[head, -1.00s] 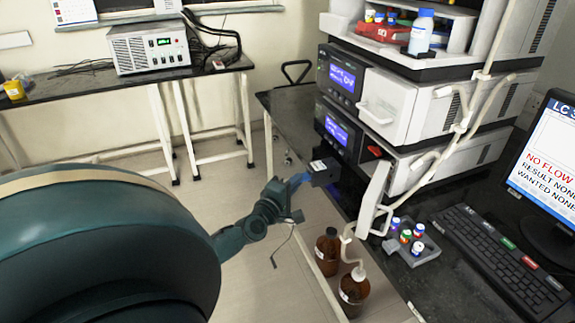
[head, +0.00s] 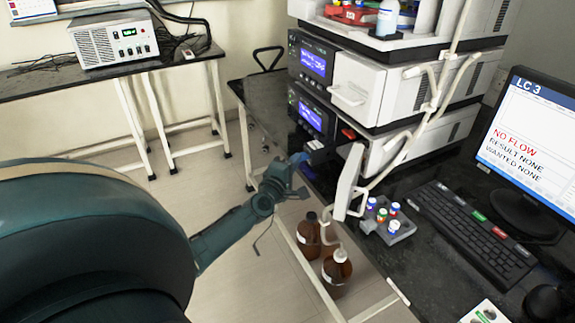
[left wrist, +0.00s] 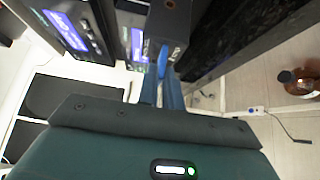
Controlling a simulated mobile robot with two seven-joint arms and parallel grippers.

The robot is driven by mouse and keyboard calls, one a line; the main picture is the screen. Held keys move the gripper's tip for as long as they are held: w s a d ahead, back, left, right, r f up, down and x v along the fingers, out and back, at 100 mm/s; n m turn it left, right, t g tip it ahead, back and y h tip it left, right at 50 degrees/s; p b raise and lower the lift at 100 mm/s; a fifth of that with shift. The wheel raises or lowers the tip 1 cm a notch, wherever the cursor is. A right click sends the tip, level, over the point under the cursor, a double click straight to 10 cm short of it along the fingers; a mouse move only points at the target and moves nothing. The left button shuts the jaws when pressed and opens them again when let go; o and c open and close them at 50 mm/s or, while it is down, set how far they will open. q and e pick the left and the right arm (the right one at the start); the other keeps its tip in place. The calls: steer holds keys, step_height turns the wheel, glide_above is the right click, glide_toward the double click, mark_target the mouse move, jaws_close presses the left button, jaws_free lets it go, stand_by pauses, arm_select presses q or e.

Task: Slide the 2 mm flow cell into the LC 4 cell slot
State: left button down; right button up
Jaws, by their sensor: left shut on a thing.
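My left gripper (head: 299,161) reaches in from the left, low in front of the instrument stack. It is shut on the flow cell (head: 316,146), a small dark block with a white label on top. The left wrist view also shows the dark block (left wrist: 170,22) at the blue fingertips (left wrist: 163,62). The cell is close to the front of the lower module, just below its lit display (head: 310,116). I cannot tell whether it is inside a slot; the slot opening and any LC 4 marking cannot be made out. My right gripper is not in view.
A monitor (head: 530,140) reads "LC 3" and "NO FLOW". Brown bottles (head: 336,276) stand below the black bench's front edge. A vial rack (head: 388,226), white tubing and a keyboard (head: 470,232) lie to the right. Open floor lies left of the bench.

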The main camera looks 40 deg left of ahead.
mark_target(307, 159)
arm_select(q)
steer(key=shift+w+d, duration=0.25)
steer(key=shift+w, duration=0.4)
steer(key=shift+w+d, duration=0.3)
steer(key=shift+w, duration=0.4)
steer(key=shift+w+d, duration=0.25)
steer(key=shift+w, duration=0.4)
steer(key=shift+w+d+b, duration=0.3)
steer(key=shift+w+d, duration=0.05)
steer(key=shift+w, duration=0.45)
steer(key=shift+w+d+b, duration=0.3)
steer(key=shift+w, duration=0.45)
steer(key=shift+w+d+b, duration=0.3)
steer(key=shift+w+d, duration=0.05)
steer(key=shift+w, duration=0.45)
steer(key=shift+f, duration=0.1)
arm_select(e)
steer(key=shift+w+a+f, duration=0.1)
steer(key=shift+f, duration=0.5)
arm_select(q)
steer(key=c, duration=1.5)
jaws_free()
steer(key=shift+f, duration=0.1)
steer(key=shift+s, duration=0.1)
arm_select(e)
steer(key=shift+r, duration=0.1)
